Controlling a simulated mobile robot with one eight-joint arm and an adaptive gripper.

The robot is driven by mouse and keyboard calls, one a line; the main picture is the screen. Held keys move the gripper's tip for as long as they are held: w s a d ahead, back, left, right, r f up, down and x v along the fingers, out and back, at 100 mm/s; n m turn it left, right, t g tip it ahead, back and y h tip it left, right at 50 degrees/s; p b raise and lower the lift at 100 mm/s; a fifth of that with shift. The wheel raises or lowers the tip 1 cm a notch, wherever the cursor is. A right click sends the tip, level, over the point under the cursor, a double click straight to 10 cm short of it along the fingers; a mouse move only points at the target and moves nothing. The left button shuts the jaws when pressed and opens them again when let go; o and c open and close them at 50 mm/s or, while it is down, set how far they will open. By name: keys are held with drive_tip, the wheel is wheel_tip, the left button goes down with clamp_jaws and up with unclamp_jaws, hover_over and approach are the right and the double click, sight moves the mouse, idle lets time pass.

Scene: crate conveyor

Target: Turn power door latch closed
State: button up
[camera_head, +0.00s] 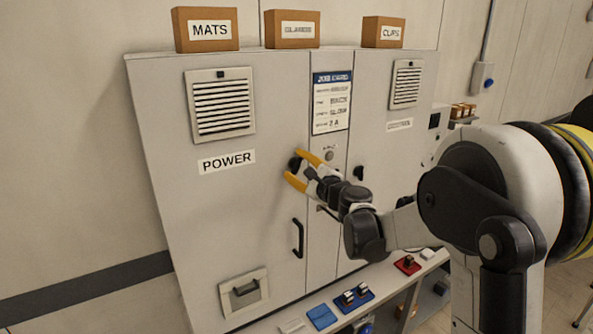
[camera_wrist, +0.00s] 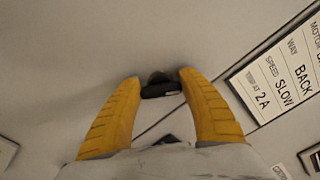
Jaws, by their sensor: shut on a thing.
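The power door (camera_head: 215,185) is the left door of the grey cabinet, marked with a POWER label (camera_head: 227,161), and it looks shut. Its black latch knob (camera_head: 295,164) sits near the door's right edge. My gripper (camera_head: 296,172) has its two yellow fingers at the latch. In the wrist view the fingertips (camera_wrist: 160,80) are shut on the dark latch (camera_wrist: 161,90), one on each side. The fingers partly hide the latch, and I cannot tell its exact turn angle.
A second black latch (camera_head: 359,173) is on the right door, close to my wrist. A black door handle (camera_head: 298,238) is below my gripper. A job card (camera_head: 332,103) hangs on the middle strip. Boxes, including MATS (camera_head: 207,30), stand on top. A shelf with blue trays (camera_head: 321,317) runs below.

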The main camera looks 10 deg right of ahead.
drive_tip(key=n+b, duration=0.2)
drive_tip(key=n, duration=0.4)
drive_tip(key=shift+f, duration=0.2)
drive_tip(key=shift+n, duration=0.3)
drive_tip(key=o, duration=1.2)
drive_tip(key=v, duration=1.2)
